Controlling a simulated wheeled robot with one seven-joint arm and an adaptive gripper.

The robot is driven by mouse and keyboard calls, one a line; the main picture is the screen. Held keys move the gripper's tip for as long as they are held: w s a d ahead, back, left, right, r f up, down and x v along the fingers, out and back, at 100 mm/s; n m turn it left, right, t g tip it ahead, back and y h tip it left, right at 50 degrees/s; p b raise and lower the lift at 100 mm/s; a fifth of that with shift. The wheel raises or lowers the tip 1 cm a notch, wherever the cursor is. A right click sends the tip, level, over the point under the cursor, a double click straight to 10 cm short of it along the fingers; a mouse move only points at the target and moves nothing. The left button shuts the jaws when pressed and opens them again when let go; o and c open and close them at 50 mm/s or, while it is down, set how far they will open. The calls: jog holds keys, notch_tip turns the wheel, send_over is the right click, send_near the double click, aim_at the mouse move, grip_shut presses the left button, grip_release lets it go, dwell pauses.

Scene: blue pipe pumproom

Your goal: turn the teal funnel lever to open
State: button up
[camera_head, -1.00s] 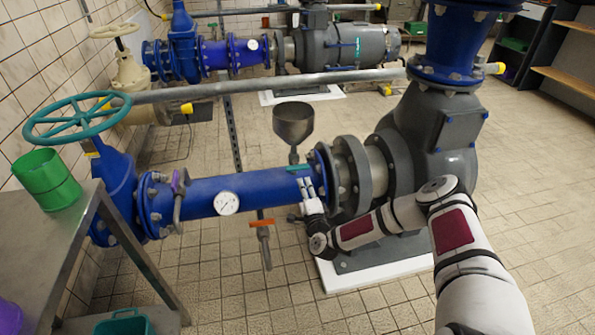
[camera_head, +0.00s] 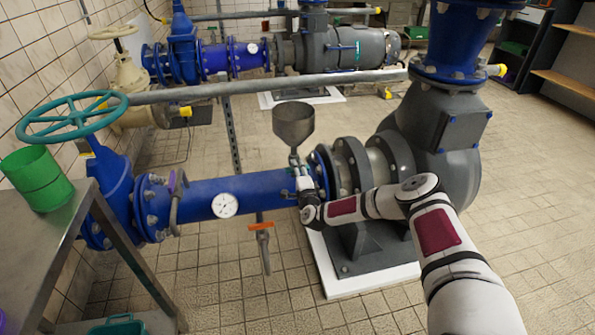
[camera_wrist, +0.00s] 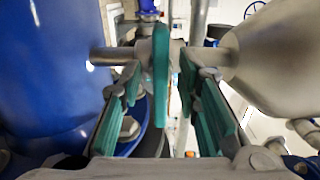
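The grey funnel (camera_head: 293,125) stands on top of the blue pipe (camera_head: 250,192) near the pump flange in the head view. It also shows on the right of the wrist view (camera_wrist: 265,55). The teal lever (camera_wrist: 160,72) appears edge-on as a narrow upright strip on the valve stem between pipe and funnel in the wrist view. My gripper (camera_head: 299,168) is at the valve below the funnel and hides the lever in the head view. In the wrist view my gripper (camera_wrist: 161,88) is open, with teal-padded fingers on either side of the lever. Contact is not clear.
An orange-handled valve (camera_head: 261,227) hangs below the pipe. A gauge (camera_head: 224,205) and the grey pump (camera_head: 435,140) flank the valve. Floor is free at right.

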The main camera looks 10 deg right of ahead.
grip_shut()
jog(key=n, duration=0.7)
jog(key=shift+a+n, duration=0.1)
jog(key=shift+n, duration=0.2)
jog(key=n, duration=0.5)
jog(key=shift+b, duration=0.4)
jog(key=n, duration=0.5)
jog(key=shift+n+b, duration=0.3)
jog(key=shift+b, duration=0.1)
